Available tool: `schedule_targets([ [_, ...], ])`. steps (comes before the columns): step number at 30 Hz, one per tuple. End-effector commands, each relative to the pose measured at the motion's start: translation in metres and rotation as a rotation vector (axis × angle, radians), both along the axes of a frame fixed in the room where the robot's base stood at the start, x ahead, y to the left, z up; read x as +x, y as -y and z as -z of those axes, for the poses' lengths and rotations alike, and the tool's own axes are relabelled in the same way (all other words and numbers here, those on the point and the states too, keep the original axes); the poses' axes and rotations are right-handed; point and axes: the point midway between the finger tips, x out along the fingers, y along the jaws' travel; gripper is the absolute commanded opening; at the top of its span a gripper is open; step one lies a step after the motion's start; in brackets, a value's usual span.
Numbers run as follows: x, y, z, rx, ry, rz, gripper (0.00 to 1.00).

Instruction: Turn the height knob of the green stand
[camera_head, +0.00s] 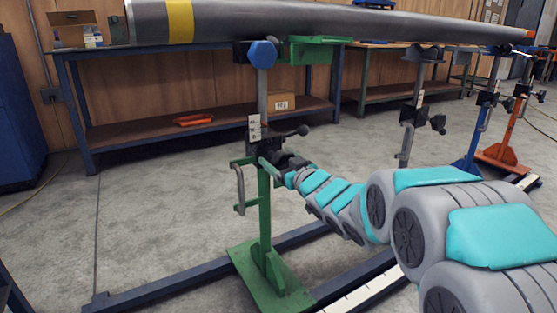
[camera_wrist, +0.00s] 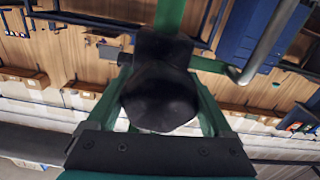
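The green stand (camera_head: 265,215) stands upright on the floor left of centre, under the long grey pipe (camera_head: 320,22). Its column carries a black clamp block with a black-knobbed lever and a small white scale. My gripper (camera_head: 268,163) is at the column just below the block, reaching in from the right. In the wrist view, a black faceted knob (camera_wrist: 160,98) sits between the two green fingers of my gripper (camera_wrist: 162,75). The fingers flank it closely; whether they press on it cannot be told. In the head view my gripper hides this knob.
A blue hexagonal knob (camera_head: 262,53) sits at the stand's top, below the pipe. Dark floor rails (camera_head: 180,274) run beside its foot. Blue (camera_head: 478,130) and orange (camera_head: 509,135) stands are at the right. A workbench (camera_head: 200,135) stands behind. Floor at the left is clear.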

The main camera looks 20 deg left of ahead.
Motion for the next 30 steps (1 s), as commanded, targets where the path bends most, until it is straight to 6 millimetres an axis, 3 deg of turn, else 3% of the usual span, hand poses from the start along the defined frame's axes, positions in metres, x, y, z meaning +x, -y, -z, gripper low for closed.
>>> schedule_targets([
  [2, -0.0002, -0.0002, 0.0000, 0.000, 0.000, -0.001, 0.71],
  [13, -0.0004, -0.0003, 0.0001, -0.001, 0.001, -0.001, 0.30],
  [30, 0.0000, -0.0008, -0.0074, 0.129, -0.157, -0.001, 0.30],
])
